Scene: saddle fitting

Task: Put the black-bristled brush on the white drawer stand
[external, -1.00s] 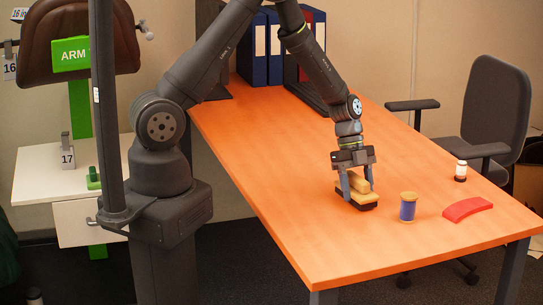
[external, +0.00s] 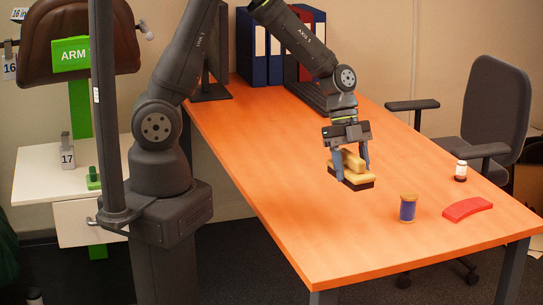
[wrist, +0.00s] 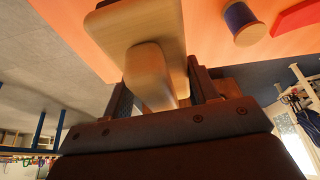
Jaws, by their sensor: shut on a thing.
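The black-bristled brush (external: 352,173) has a pale wooden body with a raised grip and dark bristles underneath. My gripper (external: 346,163) is shut on the brush's grip and holds it above the orange table, bristles down. In the wrist view the brush (wrist: 137,45) fills the upper middle, its grip between my gripper's fingers (wrist: 160,88). The white drawer stand (external: 90,225) is at the left, beyond my base. Its white top carries a grey item marked 17 and a small green piece.
Binders (external: 260,50) and a dark keyboard (external: 308,97) are at the back. My arm's base is between the table and the stand.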

